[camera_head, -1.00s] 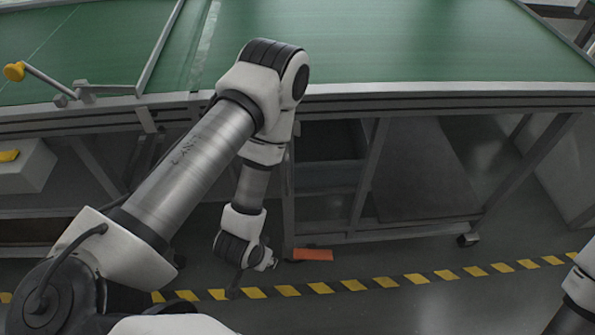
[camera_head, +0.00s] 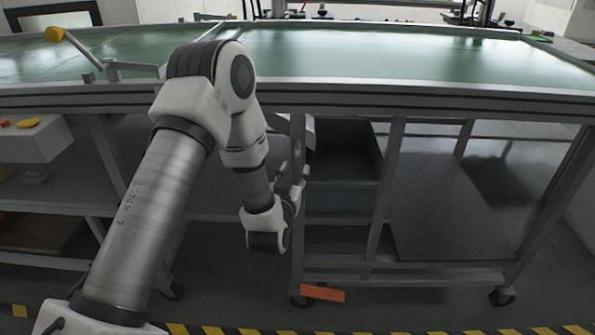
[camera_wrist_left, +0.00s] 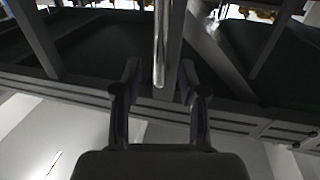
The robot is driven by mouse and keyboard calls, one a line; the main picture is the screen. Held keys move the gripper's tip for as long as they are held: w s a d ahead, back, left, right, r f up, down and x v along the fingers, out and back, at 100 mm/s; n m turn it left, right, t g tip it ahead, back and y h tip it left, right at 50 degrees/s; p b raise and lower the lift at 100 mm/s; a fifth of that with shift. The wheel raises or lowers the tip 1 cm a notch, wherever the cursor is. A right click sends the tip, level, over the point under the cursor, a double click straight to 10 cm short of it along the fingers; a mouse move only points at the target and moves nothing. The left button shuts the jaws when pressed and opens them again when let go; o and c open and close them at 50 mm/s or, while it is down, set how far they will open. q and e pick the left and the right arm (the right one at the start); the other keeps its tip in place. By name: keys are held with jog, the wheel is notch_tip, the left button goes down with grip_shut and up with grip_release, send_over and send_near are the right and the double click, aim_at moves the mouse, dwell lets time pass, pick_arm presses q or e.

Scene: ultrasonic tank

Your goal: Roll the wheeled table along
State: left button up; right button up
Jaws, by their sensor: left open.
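The wheeled table (camera_head: 420,98) has a green top, a grey metal frame, lower shelves and casters, and spans the head view. My left gripper (camera_head: 293,178) is in front of its frame, below the tabletop edge, near a vertical leg (camera_head: 298,225). Its fingers are apart and point upward. In the left wrist view the open fingers (camera_wrist_left: 160,95) frame a metal post (camera_wrist_left: 162,45) of the table. The post lies between or just beyond the fingertips; I cannot tell which, and nothing is gripped. My right gripper is out of view.
Casters (camera_head: 502,296) rest on the grey floor. An orange plate (camera_head: 323,293) is low by the table's leg. Yellow-black floor tape (camera_head: 230,330) runs in front.

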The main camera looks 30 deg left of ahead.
aim_at(297, 167)
pick_arm(q)
jog(key=x, duration=0.3)
jog(key=shift+w+a+f, duration=0.15)
jog(key=shift+w+f, duration=0.05)
jog(key=shift+w, duration=0.05)
grip_shut()
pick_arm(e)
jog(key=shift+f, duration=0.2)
pick_arm(q)
jog(key=shift+w, duration=0.1)
